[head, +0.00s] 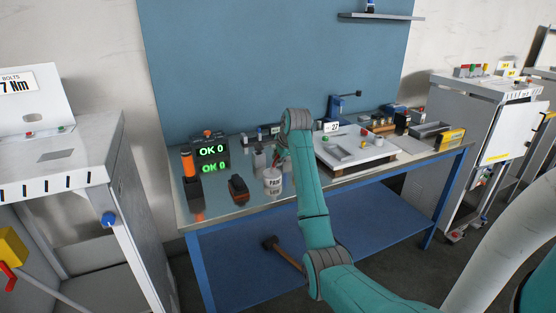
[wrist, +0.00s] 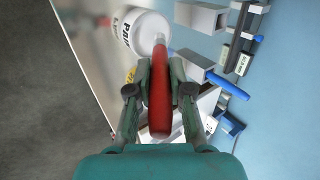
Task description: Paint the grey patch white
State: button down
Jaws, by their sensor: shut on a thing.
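My gripper (wrist: 160,85) is shut on a red-handled tool (wrist: 160,112), which looks like a brush. Its far end reaches to the rim of the white paint can (wrist: 136,32); I cannot tell whether the tip is inside. In the head view the paint can (head: 272,188) stands near the front of the bench, just left of my arm. My gripper is mostly hidden behind my arm there. A flat grey patch (head: 57,155) lies on the white top of the left cabinet, far from my gripper.
The workbench (head: 225,210) carries a dark display (head: 210,150) reading OK 0, an orange-topped item (head: 188,163), a dark orange-marked tool (head: 238,189) and a white board (head: 355,150) with small parts. Another cabinet (head: 490,110) stands right. Floor shows between left cabinet and bench.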

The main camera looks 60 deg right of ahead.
jog(key=shift+r, duration=3.3)
jog(key=shift+s, duration=0.1)
